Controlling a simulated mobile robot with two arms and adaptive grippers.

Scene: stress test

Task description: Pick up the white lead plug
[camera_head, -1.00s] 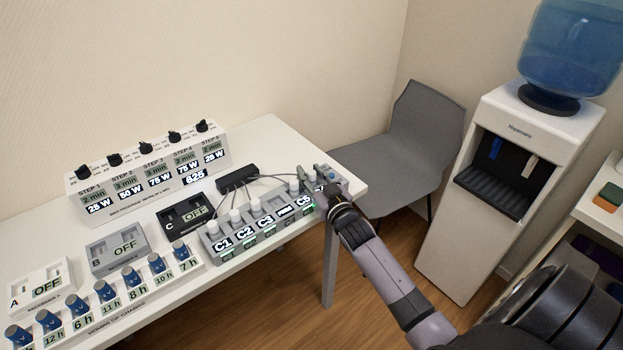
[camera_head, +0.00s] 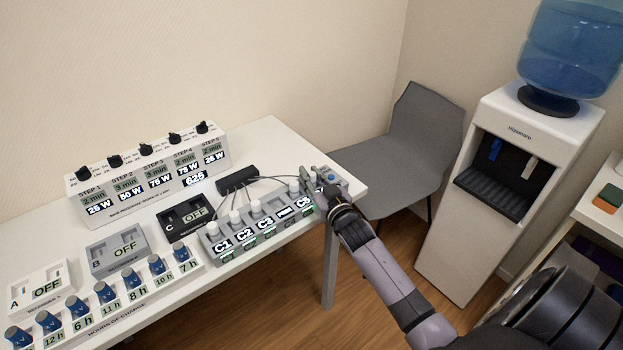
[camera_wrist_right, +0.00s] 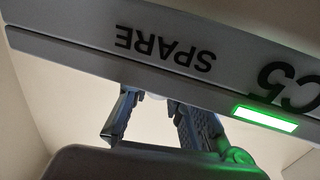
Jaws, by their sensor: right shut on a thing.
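Several white lead plugs, such as one near C2 (camera_head: 234,217) and one near C3 (camera_head: 256,206), stand upright along the grey channel box (camera_head: 228,252). Another white plug (camera_head: 294,187) is just left of my right gripper (camera_head: 318,180), which is at the box's right end, near C5. In the right wrist view the two fingers (camera_wrist_right: 160,120) are below the SPARE and C5 labels, with a pale shape between them. The right gripper is shut on a white lead plug, mostly hidden by the fingers and the box edge. My left gripper is not in view.
Thin leads run from a black hub (camera_head: 238,180) to the plugs. Recorder C (camera_head: 186,217) and the step programmer box (camera_head: 150,172) stand on the white table (camera_head: 270,140). A grey chair (camera_head: 400,150) and a water cooler (camera_head: 500,190) stand to the right.

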